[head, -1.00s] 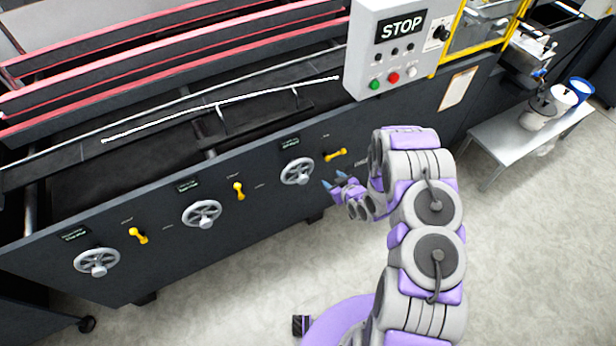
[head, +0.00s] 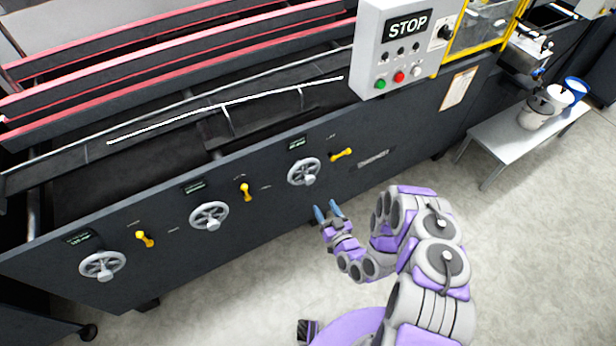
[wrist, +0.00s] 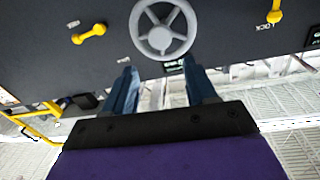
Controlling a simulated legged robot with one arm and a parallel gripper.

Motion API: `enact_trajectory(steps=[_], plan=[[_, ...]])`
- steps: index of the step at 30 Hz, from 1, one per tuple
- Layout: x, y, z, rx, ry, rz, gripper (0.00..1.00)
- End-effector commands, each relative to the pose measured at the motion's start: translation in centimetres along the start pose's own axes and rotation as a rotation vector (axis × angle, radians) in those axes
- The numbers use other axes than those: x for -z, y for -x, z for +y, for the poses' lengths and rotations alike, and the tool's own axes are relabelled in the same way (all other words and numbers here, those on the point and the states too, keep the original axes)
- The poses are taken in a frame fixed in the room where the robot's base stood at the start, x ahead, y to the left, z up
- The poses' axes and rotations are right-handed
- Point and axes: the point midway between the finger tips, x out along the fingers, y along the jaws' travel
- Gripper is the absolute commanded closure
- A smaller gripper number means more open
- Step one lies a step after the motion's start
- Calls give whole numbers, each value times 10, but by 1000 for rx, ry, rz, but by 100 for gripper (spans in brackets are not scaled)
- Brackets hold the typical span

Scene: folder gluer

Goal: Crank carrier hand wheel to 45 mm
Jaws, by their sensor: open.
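Three grey spoked hand wheels are on the dark front panel in the head view: a right one (head: 304,172), a middle one (head: 209,216) and a left one (head: 103,265). Their labels are too small to read, so I cannot tell which is the carrier wheel. A small dark display with green digits sits above each; the right display (head: 297,143) is unreadable. My gripper (head: 327,211) is open and empty, below and slightly right of the right wheel. In the wrist view, a hand wheel (wrist: 163,28) lies beyond the parted blue fingertips (wrist: 157,66), apart from them.
Yellow levers (head: 341,154) (head: 246,192) (head: 145,239) stick out beside the wheels. A grey control box (head: 367,45) with a STOP sign hangs above the panel. A bench (head: 490,140) with pots stands at right.

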Motion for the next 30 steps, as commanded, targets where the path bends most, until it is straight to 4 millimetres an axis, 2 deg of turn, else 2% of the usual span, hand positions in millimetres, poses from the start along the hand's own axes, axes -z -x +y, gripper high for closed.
enact_trajectory(steps=[5,11,24,30], plan=[[-2,-18,-4,6,1,1,44],[1,-51,-3,5,3,6,44],[0,-134,-2,3,1,5,44],[0,-155,-2,2,0,2,44]])
